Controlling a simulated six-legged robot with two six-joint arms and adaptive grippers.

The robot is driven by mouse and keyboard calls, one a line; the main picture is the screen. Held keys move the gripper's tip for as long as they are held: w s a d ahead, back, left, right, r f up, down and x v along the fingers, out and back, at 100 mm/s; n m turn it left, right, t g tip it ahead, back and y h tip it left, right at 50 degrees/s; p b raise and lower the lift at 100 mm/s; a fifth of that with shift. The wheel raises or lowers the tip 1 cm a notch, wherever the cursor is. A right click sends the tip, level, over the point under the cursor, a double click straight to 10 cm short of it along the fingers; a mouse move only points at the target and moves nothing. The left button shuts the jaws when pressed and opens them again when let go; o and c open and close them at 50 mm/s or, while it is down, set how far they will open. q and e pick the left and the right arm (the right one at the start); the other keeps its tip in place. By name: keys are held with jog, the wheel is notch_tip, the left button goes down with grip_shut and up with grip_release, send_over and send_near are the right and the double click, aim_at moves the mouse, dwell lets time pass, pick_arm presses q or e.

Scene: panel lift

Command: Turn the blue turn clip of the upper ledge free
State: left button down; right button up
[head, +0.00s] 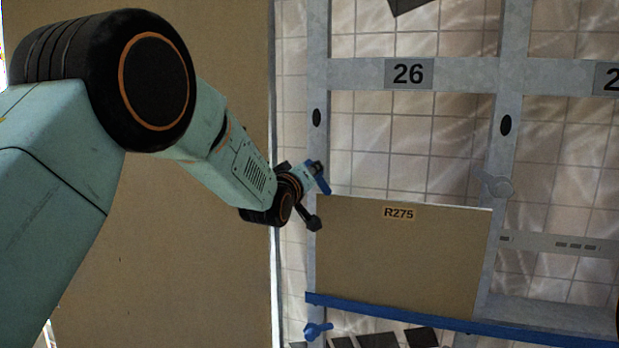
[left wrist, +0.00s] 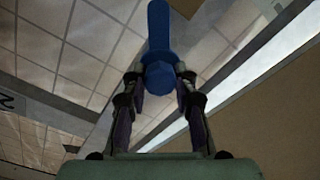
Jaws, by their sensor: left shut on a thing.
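The blue turn clip (head: 323,184) sits on the grey upright at the upper left corner of the panel marked R275 (head: 400,255). Its blue lever slants down and to the right there. In the left wrist view the blue clip (left wrist: 158,45) stands between my two fingers, its knob at the fingertips. My left gripper (left wrist: 160,80) is shut on it. In the head view my left gripper (head: 313,170) is small and partly hides the clip's base. My right gripper is not in view.
A blue ledge (head: 545,339) runs under the panel. A second blue clip (head: 317,331) is at the lower left. A grey clip (head: 497,186) is on the right upright. A large brown board (head: 200,270) stands at left behind my arm. The bay marked 26 (head: 408,73) is open above the panel.

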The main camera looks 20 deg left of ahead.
pick_arm(q)
jog(key=n+b, duration=0.1)
jog(key=n, duration=0.3)
jog(key=shift+a+n, duration=0.1)
jog(key=shift+n, duration=0.3)
jog(key=n, duration=0.3)
jog(key=shift+n, duration=0.3)
jog(key=n+b, duration=0.1)
jog(key=n, duration=0.3)
jog(key=shift+f, duration=0.1)
jog(key=shift+n, duration=2.1)
jog(key=c, duration=1)
grip_release()
jog(key=shift+f, duration=0.15)
jog(key=shift+c, duration=0.2)
jog(key=shift+s, duration=0.1)
